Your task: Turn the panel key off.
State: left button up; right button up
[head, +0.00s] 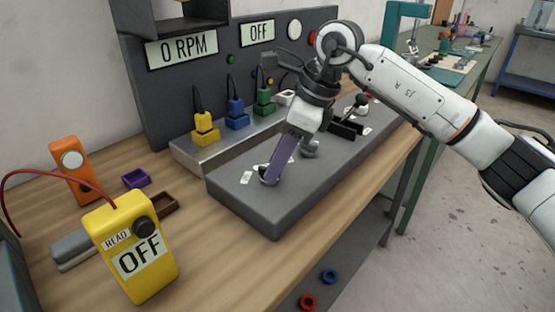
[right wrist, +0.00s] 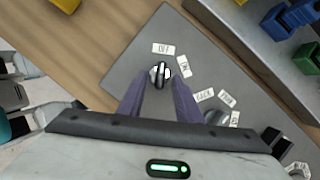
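The panel key (right wrist: 160,74) is a dark narrow handle on a pale round disc, set in the grey panel (head: 275,222). In the right wrist view its handle stands nearly upright in the picture, toward the OFF label (right wrist: 163,48). The ON label (right wrist: 184,66) is to its right. My right gripper (head: 272,176) reaches down to the key with purple fingers. In the right wrist view the fingertips (right wrist: 160,84) are apart, one on each side of the key, with space beside the handle. In the head view the fingers mostly hide the key. My left gripper is not in view.
Displays read 0 RPM (head: 182,49) and OFF (head: 257,32). Yellow (head: 205,130), blue (head: 236,115) and green (head: 264,102) plugs stand behind the panel. A black lever (head: 355,112) is on the panel's far part. A yellow meter (head: 132,255) reading OFF stands at front left.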

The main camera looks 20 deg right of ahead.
jog(key=v, duration=1)
jog(key=shift+r, duration=0.15)
